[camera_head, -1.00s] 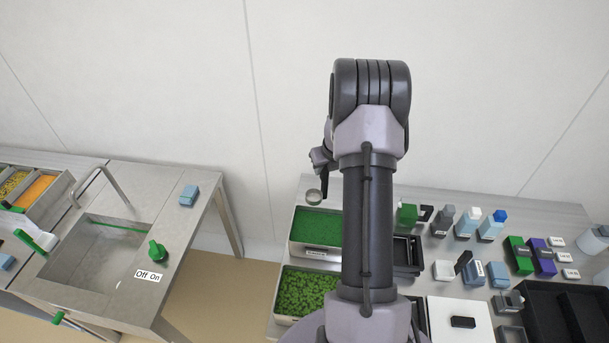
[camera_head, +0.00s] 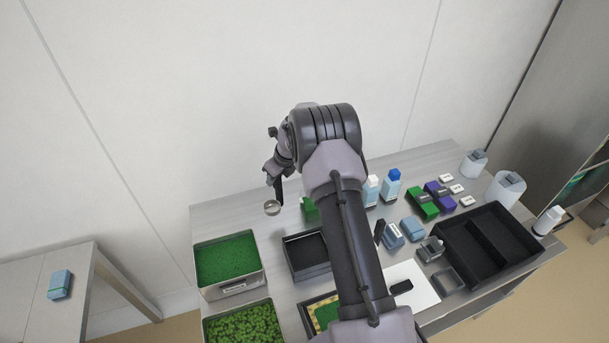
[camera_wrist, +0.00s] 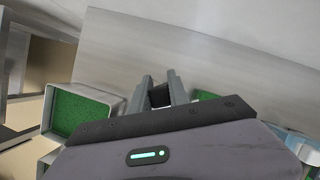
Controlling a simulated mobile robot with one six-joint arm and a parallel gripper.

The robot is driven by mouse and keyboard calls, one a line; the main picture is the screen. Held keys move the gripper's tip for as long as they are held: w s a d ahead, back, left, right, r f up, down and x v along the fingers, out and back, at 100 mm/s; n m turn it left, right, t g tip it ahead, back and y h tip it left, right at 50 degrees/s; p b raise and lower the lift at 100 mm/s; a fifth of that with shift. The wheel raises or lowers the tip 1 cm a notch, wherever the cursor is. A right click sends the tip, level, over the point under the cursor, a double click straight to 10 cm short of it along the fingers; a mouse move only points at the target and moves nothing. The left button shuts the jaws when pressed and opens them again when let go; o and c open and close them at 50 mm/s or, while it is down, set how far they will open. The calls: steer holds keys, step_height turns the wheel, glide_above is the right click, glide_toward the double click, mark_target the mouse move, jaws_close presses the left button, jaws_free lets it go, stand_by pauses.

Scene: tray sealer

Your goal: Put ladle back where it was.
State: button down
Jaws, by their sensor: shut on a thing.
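My gripper (camera_head: 277,190) is shut on the ladle and points downward above the back part of the steel table. The ladle's small round silver bowl (camera_head: 272,208) shows just below the fingers in the head view. Its handle is mostly hidden by the gripper. In the wrist view my two grey fingers (camera_wrist: 161,92) are close together with a dark part between them; the bowl cannot be made out there.
Steel bins of green food, one smooth (camera_head: 228,289) and one leafy (camera_head: 206,335), stand at the table's left. Black trays (camera_head: 290,262), bottles (camera_head: 391,186) and a large black tray (camera_head: 447,238) stand nearby. The table's back left is bare.

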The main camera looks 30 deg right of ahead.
steer(key=shift+f, duration=0.25)
steer(key=shift+a+f+b, duration=0.1)
steer(key=shift+f+b, duration=0.15)
steer(key=shift+b, duration=0.1)
step_height(320, 180, down, 6)
steer(key=b, duration=0.4)
steer(key=shift+f, duration=0.2)
steer(key=shift+f+b, duration=0.2)
steer(key=shift+b, duration=0.15)
steer(key=c, duration=1.2)
jaws_free()
steer(key=c, duration=0.3)
steer(key=shift+r, duration=0.1)
